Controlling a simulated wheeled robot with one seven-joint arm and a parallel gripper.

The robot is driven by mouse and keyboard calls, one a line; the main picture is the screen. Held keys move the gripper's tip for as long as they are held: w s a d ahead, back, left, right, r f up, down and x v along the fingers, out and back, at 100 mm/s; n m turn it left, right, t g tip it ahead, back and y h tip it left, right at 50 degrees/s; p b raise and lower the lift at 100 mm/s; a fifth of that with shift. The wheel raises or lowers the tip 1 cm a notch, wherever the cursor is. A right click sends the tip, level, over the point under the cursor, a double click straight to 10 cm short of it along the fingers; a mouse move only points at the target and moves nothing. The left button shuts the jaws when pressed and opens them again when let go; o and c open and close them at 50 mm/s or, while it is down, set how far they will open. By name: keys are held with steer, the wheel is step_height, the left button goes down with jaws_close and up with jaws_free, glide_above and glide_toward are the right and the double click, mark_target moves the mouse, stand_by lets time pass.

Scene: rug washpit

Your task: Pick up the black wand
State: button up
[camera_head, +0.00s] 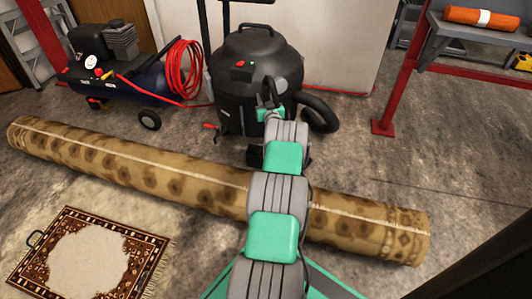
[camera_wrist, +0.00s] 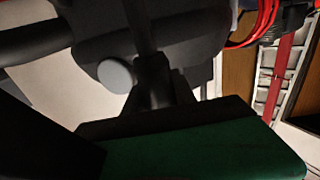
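A black wet vacuum (camera_head: 256,65) stands behind the rolled rug in the head view. Thin black upright tubes (camera_head: 204,40) rise at its left; one may be the black wand, but I cannot tell which. My gripper (camera_head: 270,97) is at the front of the vacuum, pointing away from the camera, its fingers mostly hidden by my arm. In the wrist view a dark rod (camera_wrist: 139,25) runs down toward a dark, blurred shape in front of my green gripper housing. Whether the fingers touch anything is unclear.
A long rolled rug (camera_head: 130,165) lies across the floor under my arm. A patterned rug (camera_head: 90,255) lies front left. A compressor (camera_head: 115,75) with red hose (camera_head: 183,75) stands back left. A black hose (camera_head: 318,112) curls right of the vacuum. Floor at right is clear beside a red post (camera_head: 395,80).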

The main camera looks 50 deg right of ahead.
jaws_close()
steer(key=shift+r, duration=0.1)
